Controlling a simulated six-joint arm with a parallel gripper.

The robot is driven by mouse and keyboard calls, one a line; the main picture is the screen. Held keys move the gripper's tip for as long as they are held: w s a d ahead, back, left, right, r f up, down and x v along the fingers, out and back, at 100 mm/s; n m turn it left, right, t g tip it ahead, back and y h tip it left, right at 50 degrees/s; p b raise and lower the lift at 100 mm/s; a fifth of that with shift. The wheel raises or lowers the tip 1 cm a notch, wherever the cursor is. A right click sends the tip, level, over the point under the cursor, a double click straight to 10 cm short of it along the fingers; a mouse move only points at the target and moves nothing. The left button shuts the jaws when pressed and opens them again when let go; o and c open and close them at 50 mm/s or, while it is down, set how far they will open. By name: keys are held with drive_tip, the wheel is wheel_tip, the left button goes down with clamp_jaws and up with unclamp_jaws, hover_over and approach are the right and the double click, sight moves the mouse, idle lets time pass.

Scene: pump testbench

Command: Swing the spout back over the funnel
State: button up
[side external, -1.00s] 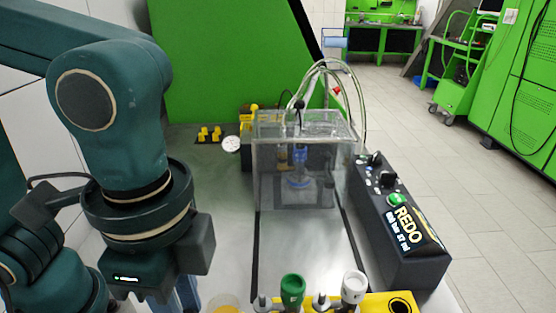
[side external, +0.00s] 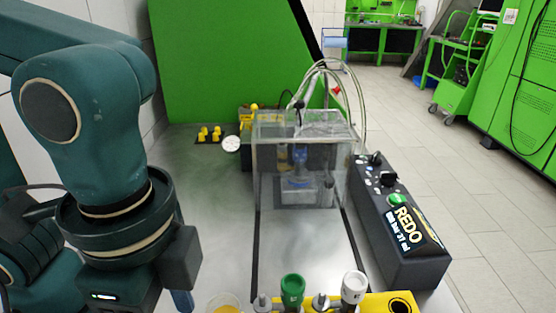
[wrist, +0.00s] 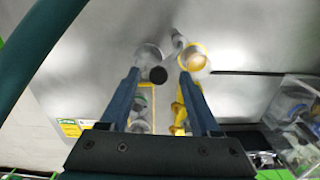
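My gripper (wrist: 159,76) shows in the wrist view as two blue fingers spread apart, with nothing clamped between them. A dark round tip (wrist: 158,75) and a clear round vessel (wrist: 148,54) lie beyond the fingertips. A yellow-rimmed cup with amber contents (wrist: 195,61) is beside the right fingertip. A yellow curved part (wrist: 179,112) shows beside the right finger; I cannot tell if they touch. I cannot surely identify the spout or the funnel. In the side view the fingers are mostly hidden at the lower left, near the amber cup (side external: 226,304).
A clear tank (side external: 300,165) with a blue part inside and hoses above stands mid-bench. Green-topped (side external: 292,289) and white-topped (side external: 353,286) parts stand at the yellow holder (side external: 375,302).

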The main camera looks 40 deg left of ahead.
drive_tip(key=o, duration=0.4)
drive_tip(key=shift+r, duration=3)
drive_tip(key=shift+w+a, duration=0.15)
drive_tip(key=shift+w, duration=0.1)
drive_tip(key=w+a+f+n+t, duration=0.2)
drive_tip(key=w+a+n, duration=0.1)
drive_tip(key=a+n, duration=0.2)
drive_tip(key=w+a+f+n+t, duration=0.3)
drive_tip(key=a+n, duration=0.1)
drive_tip(key=a, duration=0.4)
drive_tip(key=shift+a+n+t, duration=0.3)
drive_tip(key=shift+a+n, duration=0.05)
drive_tip(key=shift+n, duration=0.05)
